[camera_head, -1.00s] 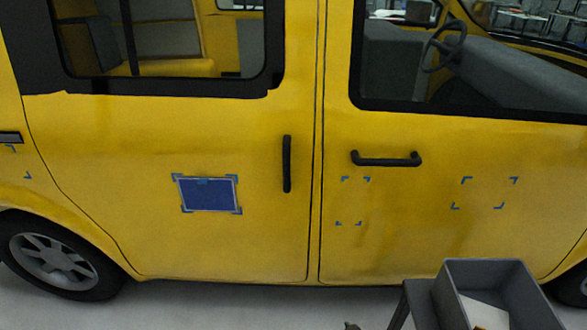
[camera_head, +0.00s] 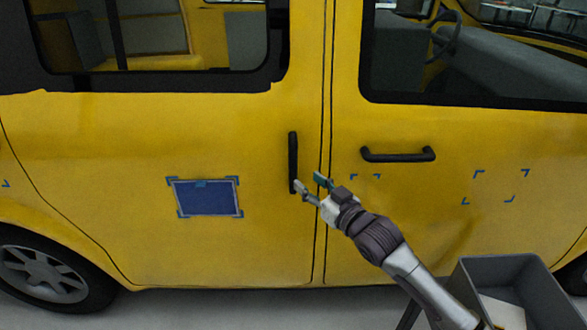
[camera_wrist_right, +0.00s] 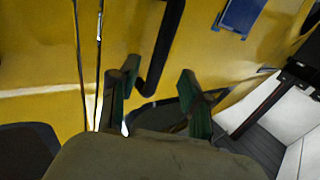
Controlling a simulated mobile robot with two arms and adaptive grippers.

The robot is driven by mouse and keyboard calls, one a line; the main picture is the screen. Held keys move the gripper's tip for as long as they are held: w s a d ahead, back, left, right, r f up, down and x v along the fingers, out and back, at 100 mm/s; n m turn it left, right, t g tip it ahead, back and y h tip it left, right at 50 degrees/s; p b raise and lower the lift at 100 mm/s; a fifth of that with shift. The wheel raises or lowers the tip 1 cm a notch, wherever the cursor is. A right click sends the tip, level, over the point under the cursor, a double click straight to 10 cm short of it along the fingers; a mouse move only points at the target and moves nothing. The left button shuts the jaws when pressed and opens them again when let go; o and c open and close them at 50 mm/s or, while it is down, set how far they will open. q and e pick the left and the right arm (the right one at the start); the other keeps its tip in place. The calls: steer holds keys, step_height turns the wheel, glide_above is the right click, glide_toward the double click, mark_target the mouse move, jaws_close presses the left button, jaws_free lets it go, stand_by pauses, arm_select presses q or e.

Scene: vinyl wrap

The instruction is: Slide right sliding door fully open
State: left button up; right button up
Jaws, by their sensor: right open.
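The yellow sliding door (camera_head: 150,140) is closed, its edge against the seam beside the front door. Its vertical black handle (camera_head: 293,155) is near that edge. My right gripper (camera_head: 311,184) is open beside the handle's lower end, with one finger close to it in the head view. In the right wrist view, the handle (camera_wrist_right: 162,45) comes down toward the gap between the two green-padded fingers of the gripper (camera_wrist_right: 157,99). I cannot tell whether either finger touches it. My left gripper is not in view.
A blue panel (camera_head: 207,198) is on the sliding door, left of the handle. The front door (camera_head: 450,150) has a horizontal black handle (camera_head: 398,155). A grey bin (camera_head: 515,285) stands at the lower right, near my right arm.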

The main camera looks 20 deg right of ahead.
mark_target(296, 171)
steer(key=x, duration=0.7)
steer(key=shift+w+f, duration=0.1)
steer(key=shift+w, duration=0.1)
jaws_close()
